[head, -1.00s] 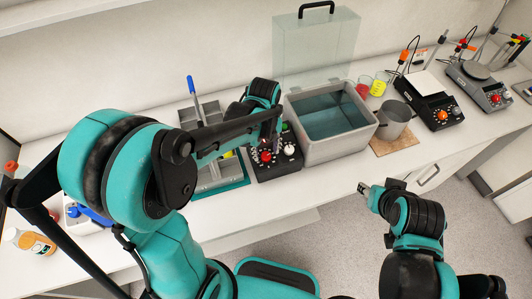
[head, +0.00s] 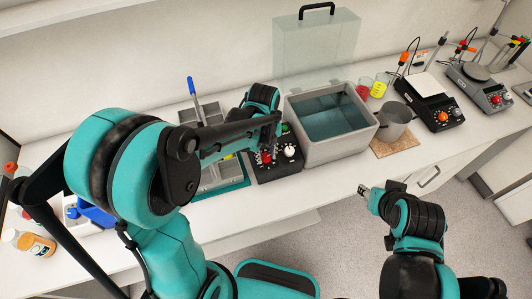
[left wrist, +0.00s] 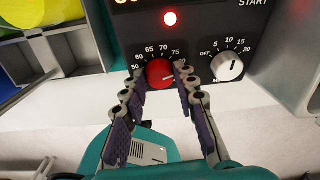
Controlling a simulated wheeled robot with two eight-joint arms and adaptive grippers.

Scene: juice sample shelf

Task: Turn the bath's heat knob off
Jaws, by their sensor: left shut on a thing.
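The bath (head: 345,152) is a grey open tank of water. Its black control box (head: 262,172) stands at its left. In the left wrist view the box has a red knob (left wrist: 160,74) beside a scale reading about 50 to 75, and a white knob (left wrist: 227,67) with OFF, 5, 10, 15, 20. A red lamp (left wrist: 170,18) is lit above the red knob. My left gripper (left wrist: 158,72) is shut on the red knob, one finger on each side; in the head view it (head: 270,144) partly hides that knob. My right gripper (head: 368,191) is off the counter's front, its jaw state unclear.
A clear lid (head: 316,50) stands up behind the bath. A metal beaker (head: 395,118) is on a tan mat at its right. A grey divided tray (head: 207,112) is left of the control box. Stirrer devices (head: 436,110) stand further right. The counter's front strip is mostly clear.

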